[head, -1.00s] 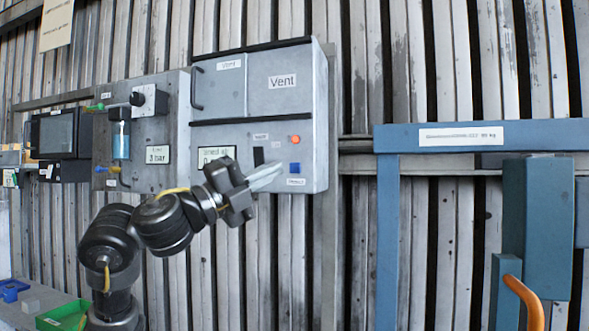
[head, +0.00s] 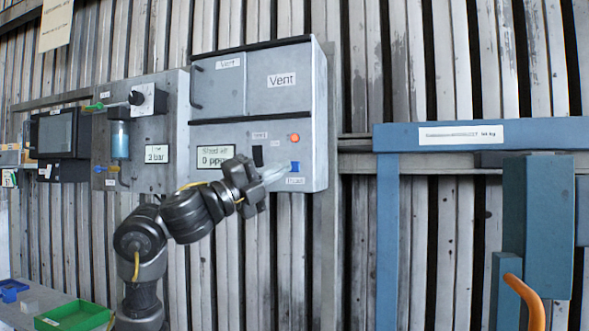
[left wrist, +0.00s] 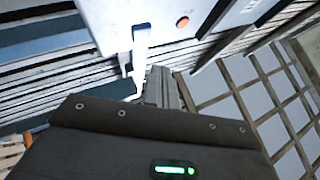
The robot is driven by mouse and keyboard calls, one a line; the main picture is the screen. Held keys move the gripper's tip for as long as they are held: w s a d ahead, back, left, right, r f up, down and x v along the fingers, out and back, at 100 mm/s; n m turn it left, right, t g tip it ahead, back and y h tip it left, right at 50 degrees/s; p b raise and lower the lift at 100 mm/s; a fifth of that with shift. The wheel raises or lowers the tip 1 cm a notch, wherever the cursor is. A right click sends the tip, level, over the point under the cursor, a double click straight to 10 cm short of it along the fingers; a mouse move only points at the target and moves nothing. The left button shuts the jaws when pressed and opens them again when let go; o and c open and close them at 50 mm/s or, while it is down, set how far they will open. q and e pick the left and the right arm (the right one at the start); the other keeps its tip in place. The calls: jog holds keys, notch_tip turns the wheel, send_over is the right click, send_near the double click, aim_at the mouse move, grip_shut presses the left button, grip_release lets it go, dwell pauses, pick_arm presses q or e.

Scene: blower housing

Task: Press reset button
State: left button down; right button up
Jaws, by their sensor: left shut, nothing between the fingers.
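A small blue button (head: 296,167) sits low on the right of the grey vent cabinet (head: 315,110), above a small label too blurred to read surely. An orange round light (head: 295,138) is above it. My left gripper (head: 287,171) is shut and empty, its pale fingertips at the left edge of the blue button in the head view. I cannot tell whether they touch it. In the left wrist view the orange light (left wrist: 182,22) shows on the cabinet face; I cannot make out the blue button there. My right gripper is not in view.
A black switch (head: 258,156) and a gas display (head: 215,157) are left of the button. A panel with a blue-filled cylinder (head: 120,140) hangs further left. A blue frame (head: 387,240) stands to the right. A green tray (head: 75,316) lies lower left.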

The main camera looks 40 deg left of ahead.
aim_at(299, 162)
pick_arm(q)
jog(key=shift+w+a, duration=0.25)
jog(key=shift+w, duration=0.45)
jog(key=shift+w+a, duration=0.2)
jog(key=shift+w, duration=0.45)
jog(key=shift+w, duration=0.1)
dwell(1.1)
jog(key=shift+w+a, duration=0.15)
jog(key=shift+w, duration=0.1)
jog(key=shift+w+a+p, duration=0.15)
jog(key=shift+w+p, duration=0.2)
jog(key=shift+w, duration=0.05)
dwell(0.8)
jog(key=shift+s, duration=0.15)
jog(key=shift+s+d, duration=0.3)
jog(key=shift+s, duration=0.35)
jog(key=shift+s, duration=0.1)
jog(key=shift+s+d, duration=0.25)
jog(key=shift+s, duration=0.5)
jog(key=shift+s+d, duration=0.3)
jog(key=shift+s, duration=0.45)
jog(key=shift+s+d, duration=0.25)
jog(key=shift+s, duration=0.5)
